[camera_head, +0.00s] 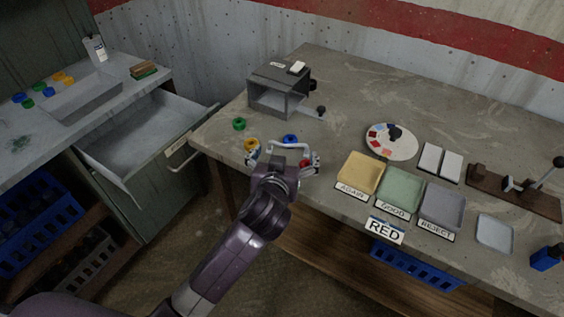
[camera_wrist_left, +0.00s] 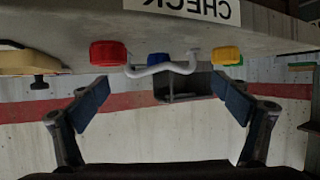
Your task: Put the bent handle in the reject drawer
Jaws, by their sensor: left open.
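The bent handle (camera_head: 290,147) is a pale grey bar lying near the bench's front left edge. In the left wrist view, which is upside down, the bent handle (camera_wrist_left: 162,68) shows a kinked middle and spans between a red knob (camera_wrist_left: 108,53) and a yellow knob (camera_wrist_left: 226,54). My left gripper (camera_head: 283,161) is open at the handle, with its fingers spread wide; in its wrist view the gap (camera_wrist_left: 161,90) is empty. An open drawer (camera_head: 112,157) juts from the cabinet on the left; its front label is too small to read. My right gripper is out of view.
Blue (camera_head: 290,139) and green (camera_head: 239,124) knobs lie near the handle. A grey box fixture (camera_head: 273,95) stands behind. Yellow, green and grey trays, the grey one labelled REJECT (camera_head: 436,231), are to the right. A gap separates bench and cabinet.

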